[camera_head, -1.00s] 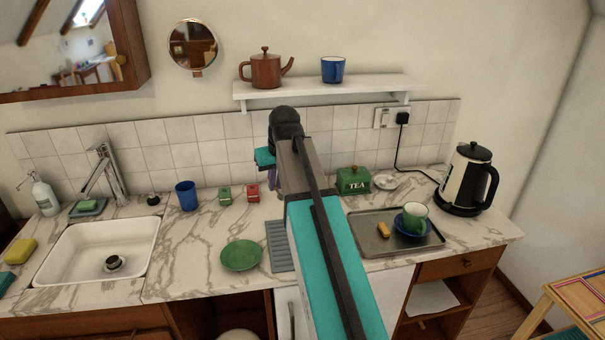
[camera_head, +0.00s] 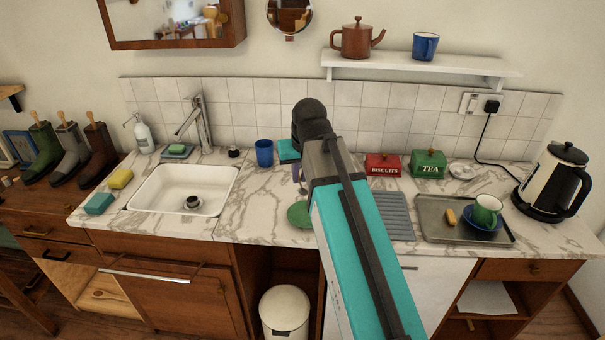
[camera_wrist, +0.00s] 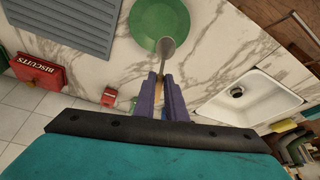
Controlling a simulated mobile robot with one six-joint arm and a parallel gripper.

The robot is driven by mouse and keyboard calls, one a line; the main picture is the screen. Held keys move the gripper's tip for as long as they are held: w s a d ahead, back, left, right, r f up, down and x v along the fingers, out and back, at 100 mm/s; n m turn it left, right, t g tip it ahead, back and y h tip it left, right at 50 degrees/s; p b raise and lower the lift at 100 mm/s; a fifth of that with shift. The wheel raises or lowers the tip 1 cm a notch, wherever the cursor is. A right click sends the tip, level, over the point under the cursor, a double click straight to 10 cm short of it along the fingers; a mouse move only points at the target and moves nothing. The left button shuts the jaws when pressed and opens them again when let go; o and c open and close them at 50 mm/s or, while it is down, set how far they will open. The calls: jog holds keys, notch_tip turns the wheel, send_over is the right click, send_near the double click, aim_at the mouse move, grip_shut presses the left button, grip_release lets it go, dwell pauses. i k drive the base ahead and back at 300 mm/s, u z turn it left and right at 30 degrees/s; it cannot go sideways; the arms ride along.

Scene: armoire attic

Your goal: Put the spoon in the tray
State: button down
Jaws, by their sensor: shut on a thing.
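The spoon (camera_wrist: 166,47) shows in the wrist view, its metal bowl pointing away over the counter near the green plate. My gripper (camera_wrist: 163,98), with purple fingers, is shut on its tan handle. In the head view my gripper (camera_head: 300,187) is mostly hidden behind my arm, above the counter near the green plate; the spoon cannot be made out there. The grey metal tray (camera_head: 432,212) lies on the counter to the right. It holds a green cup (camera_head: 487,209) on a blue saucer (camera_head: 480,225) and a small tan piece (camera_head: 451,217).
The green plate (camera_head: 299,214) is partly hidden by my arm. A ribbed grey mat (camera_head: 395,215) lies between it and the tray. Behind stand the red biscuits tin (camera_head: 383,165) and green tea tin (camera_head: 429,164). The kettle (camera_head: 553,183) is far right, the sink (camera_head: 180,188) left.

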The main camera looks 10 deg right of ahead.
aim_at(431, 218)
jog(key=k, duration=1.35)
jog(key=u, duration=0.65)
jog(key=i, duration=2)
jog(key=z, duration=0.65)
